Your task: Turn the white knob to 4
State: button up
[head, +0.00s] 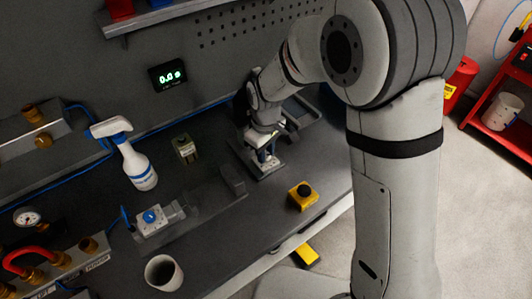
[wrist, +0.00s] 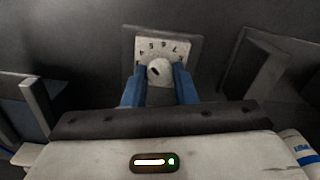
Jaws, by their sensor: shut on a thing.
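The white knob (wrist: 157,70) sits on a pale square dial plate (wrist: 161,48) in a dark frame, upper middle of the wrist view. Small numerals run around the dial, too small to read surely; the knob has a dark mark, and I cannot tell which number it faces. My gripper (wrist: 160,80) has its two blue fingers on either side of the knob, shut on it. In the head view my gripper (head: 263,157) points down at a small pale fixture on the bench, and the knob is hidden there.
A yellow box with a black button (head: 303,196) stands right of my gripper near the bench edge. A spray bottle (head: 136,160), a blue-knobbed valve block (head: 152,218) and a white cup (head: 163,272) stand to the left. A display (head: 168,76) on the back wall glows green.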

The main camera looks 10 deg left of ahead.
jog(key=shift+n+b, duration=0.4)
jog(key=shift+n, duration=0.7)
jog(key=o, duration=1)
notch_tip(320, 180, up, 8)
jog(key=shift+f+b, duration=0.1)
jog(key=shift+b, duration=0.4)
